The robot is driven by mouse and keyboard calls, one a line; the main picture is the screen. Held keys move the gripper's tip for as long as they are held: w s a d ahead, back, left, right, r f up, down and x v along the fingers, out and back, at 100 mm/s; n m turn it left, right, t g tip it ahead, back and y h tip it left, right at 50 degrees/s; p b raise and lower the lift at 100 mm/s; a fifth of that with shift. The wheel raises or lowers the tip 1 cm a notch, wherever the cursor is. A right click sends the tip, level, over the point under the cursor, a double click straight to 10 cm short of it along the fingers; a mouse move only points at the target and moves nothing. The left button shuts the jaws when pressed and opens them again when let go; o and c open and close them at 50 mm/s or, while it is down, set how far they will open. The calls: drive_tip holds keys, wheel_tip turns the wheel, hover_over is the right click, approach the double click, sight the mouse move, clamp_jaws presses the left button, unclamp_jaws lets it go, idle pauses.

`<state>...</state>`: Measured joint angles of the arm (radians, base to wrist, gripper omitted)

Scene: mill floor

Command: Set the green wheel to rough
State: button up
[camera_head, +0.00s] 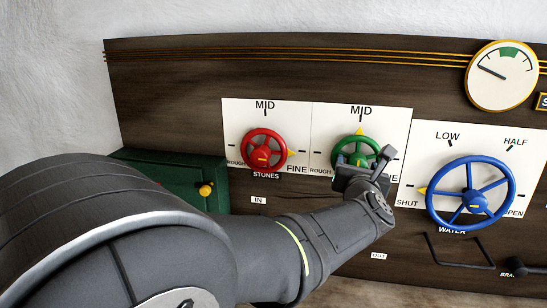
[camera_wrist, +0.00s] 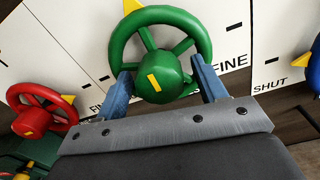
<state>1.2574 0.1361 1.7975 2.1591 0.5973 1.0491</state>
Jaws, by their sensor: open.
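The green wheel (camera_head: 344,150) is on a white plate marked ROUGH at lower left, MID at the top and FINE at lower right. Its yellow pointer (camera_head: 360,131) points up at MID. In the wrist view the green wheel (camera_wrist: 160,62) fills the top middle, with a yellow mark on its hub. My gripper (camera_head: 362,165) is in front of the wheel and hides its lower part in the head view. Its blue fingers (camera_wrist: 160,84) are open, one on each side of the hub at the lower rim. I cannot tell whether they touch the wheel.
A red wheel (camera_head: 263,149) labelled STONES is to the left, its pointer toward FINE. A blue wheel (camera_head: 469,194) labelled WATER is to the right, its pointer near SHUT. A gauge (camera_head: 502,75) is at upper right. A green box (camera_head: 172,177) with a yellow knob is at left.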

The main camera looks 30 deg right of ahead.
drive_tip(key=shift+x, duration=1.25)
drive_tip(key=shift+c, duration=0.3)
drive_tip(key=c, duration=0.9)
drive_tip(key=shift+c, duration=0.2)
